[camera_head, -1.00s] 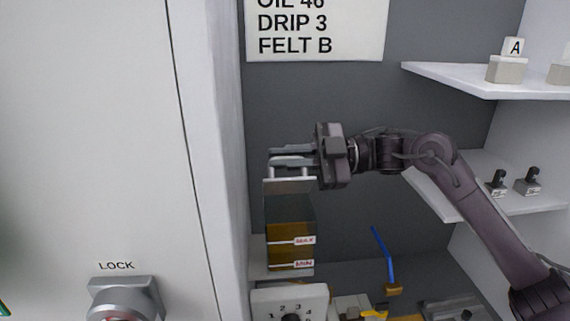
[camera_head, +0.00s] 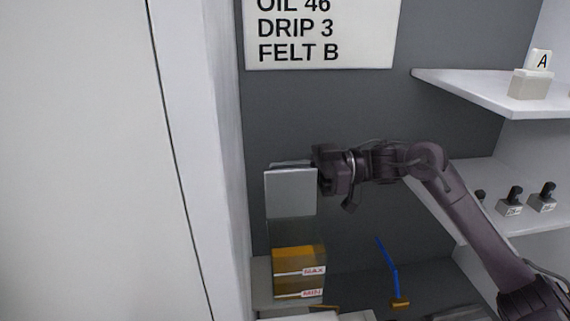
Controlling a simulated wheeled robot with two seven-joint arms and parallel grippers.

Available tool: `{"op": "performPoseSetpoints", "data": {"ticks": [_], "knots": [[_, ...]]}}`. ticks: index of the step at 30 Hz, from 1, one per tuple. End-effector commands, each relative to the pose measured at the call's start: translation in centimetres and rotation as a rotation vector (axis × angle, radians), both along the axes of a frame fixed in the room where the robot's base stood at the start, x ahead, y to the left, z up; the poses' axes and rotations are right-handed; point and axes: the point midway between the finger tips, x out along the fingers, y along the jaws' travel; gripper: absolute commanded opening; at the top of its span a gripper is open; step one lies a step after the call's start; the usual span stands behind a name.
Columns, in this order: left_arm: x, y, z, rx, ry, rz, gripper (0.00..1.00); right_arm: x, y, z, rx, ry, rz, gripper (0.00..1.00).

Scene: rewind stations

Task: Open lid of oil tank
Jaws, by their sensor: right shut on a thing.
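The oil tank (camera_head: 300,260) is a clear box with amber oil and MAX and MIN labels, low in the centre-left of the head view. Its grey lid (camera_head: 290,192) stands raised above the tank, its flat face turned toward me. My right gripper (camera_head: 295,165) is at the lid's upper edge, shut on the lid's handle, which is mostly hidden behind the lid. The fingers are largely hidden too. My left gripper is not in view.
A white wall panel (camera_head: 75,160) stands close on the left. A sign (camera_head: 320,35) hangs above the tank. Shelves (camera_head: 475,92) with small blocks are on the right. A blue-handled tool (camera_head: 388,265) stands right of the tank.

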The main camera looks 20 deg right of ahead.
Motion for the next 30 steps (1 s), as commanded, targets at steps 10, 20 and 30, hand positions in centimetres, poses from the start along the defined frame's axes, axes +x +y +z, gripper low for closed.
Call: {"op": "performPoseSetpoints", "data": {"ticks": [10, 20, 30], "knots": [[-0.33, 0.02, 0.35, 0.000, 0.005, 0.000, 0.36, 0.57, -0.21, -0.51, -0.001, -0.006, -0.002, 0.00], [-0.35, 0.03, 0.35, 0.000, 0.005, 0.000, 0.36, 0.62, -0.21, -0.62, -0.002, -0.007, -0.001, 0.00], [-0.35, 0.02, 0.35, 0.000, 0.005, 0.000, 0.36, 0.60, -0.20, -0.61, -0.002, -0.007, -0.001, 0.33]]}}
